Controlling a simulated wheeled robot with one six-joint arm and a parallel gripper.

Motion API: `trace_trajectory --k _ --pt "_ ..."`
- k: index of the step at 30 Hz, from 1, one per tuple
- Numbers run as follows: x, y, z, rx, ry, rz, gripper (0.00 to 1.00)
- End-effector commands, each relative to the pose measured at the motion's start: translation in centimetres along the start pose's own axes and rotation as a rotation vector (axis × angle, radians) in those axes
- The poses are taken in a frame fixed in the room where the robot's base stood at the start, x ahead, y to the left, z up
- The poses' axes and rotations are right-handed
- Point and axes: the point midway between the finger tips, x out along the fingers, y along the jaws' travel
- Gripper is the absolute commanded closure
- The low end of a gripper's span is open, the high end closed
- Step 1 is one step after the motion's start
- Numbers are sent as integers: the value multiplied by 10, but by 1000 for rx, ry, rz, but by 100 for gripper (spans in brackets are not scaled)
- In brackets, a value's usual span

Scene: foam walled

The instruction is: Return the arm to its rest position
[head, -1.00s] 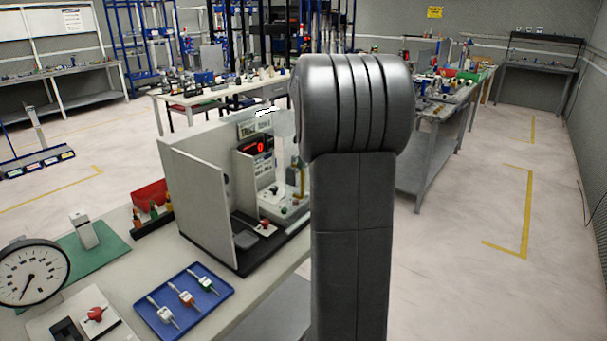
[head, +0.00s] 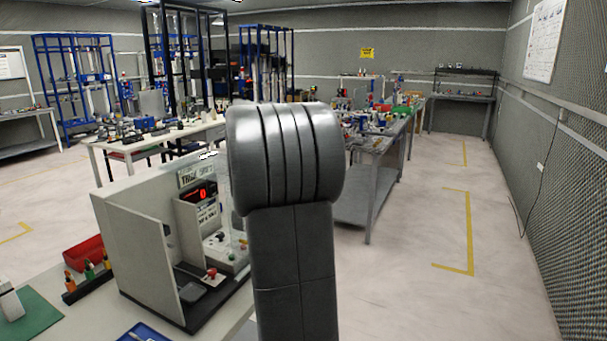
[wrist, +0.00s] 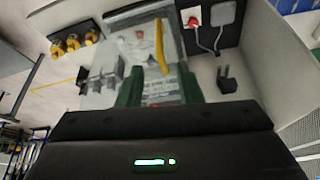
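My arm shows in the head view as a thick dark grey link (head: 290,270), upright near the middle, with a rounded, ribbed joint (head: 285,155) on top. My gripper is hidden in the head view. In the wrist view my gripper (wrist: 160,90) shows two dark green fingers, apart, with a pale panel visible between them and nothing clearly held.
Behind and left of my arm, a pale walled test booth (head: 145,245) with a red display stands on a workbench. A red bin (head: 83,253) and a green mat (head: 30,315) lie left of it. Open floor (head: 410,290) stretches to the right, beside a grey mesh wall (head: 570,160).

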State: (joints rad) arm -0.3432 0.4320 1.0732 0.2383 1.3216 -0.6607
Motion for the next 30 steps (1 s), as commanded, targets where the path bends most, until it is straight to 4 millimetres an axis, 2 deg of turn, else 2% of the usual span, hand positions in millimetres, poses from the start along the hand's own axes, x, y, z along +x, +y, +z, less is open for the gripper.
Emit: trace_trajectory --k 9,18,24,30 --pt "65 0 0 0 -4 -2 67" --pt "114 -1 1 -1 -4 -2 67" --pt "115 -11 3 -1 0 0 67" --pt "115 -13 3 0 -1 0 67"
